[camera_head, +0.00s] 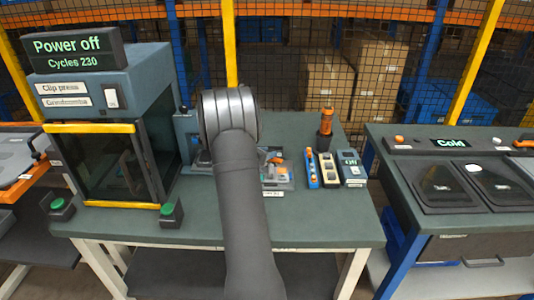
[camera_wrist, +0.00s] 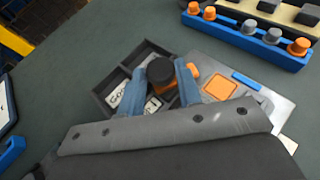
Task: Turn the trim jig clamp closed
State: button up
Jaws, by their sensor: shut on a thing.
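In the wrist view, the blue fingers of my gripper (camera_wrist: 159,80) stand on both sides of a round black knob (camera_wrist: 160,69) with orange beneath it. I take this to be the trim jig clamp, and my gripper is shut on it. The knob sits at the edge between a black compartment tray (camera_wrist: 107,88) and a light grey plate (camera_wrist: 252,85) with an orange square (camera_wrist: 220,88). In the head view, the jig (camera_head: 277,172) shows partly to the right of my arm. The clamp's angle cannot be told.
A blue rack with orange and grey pegs (camera_wrist: 245,38) lies close to the jig. An orange-handled tool (camera_head: 327,120) stands behind it in the head view. The clip press (camera_head: 110,165) stands left, a panel reading "Cold" (camera_head: 450,143) right.

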jog(key=shift+w+a+m+g+h, duration=0.15)
jog(key=shift+m+g+h, duration=0.5)
jog(key=shift+m+g, duration=0.25)
jog(key=shift+w+a+m+g+h, duration=0.1)
jog(key=shift+w+m+g+h, duration=0.05)
jog(key=shift+m+g+h, duration=0.6)
jog(key=shift+w+a+m+g+h, duration=0.15)
jog(key=shift+m+g+h, duration=0.35)
jog(key=shift+m+g, duration=0.45)
jog(key=o, duration=1)
jog(key=shift+c, duration=0.2)
jog(key=v, duration=1.2)
jog(key=shift+r, duration=0.1)
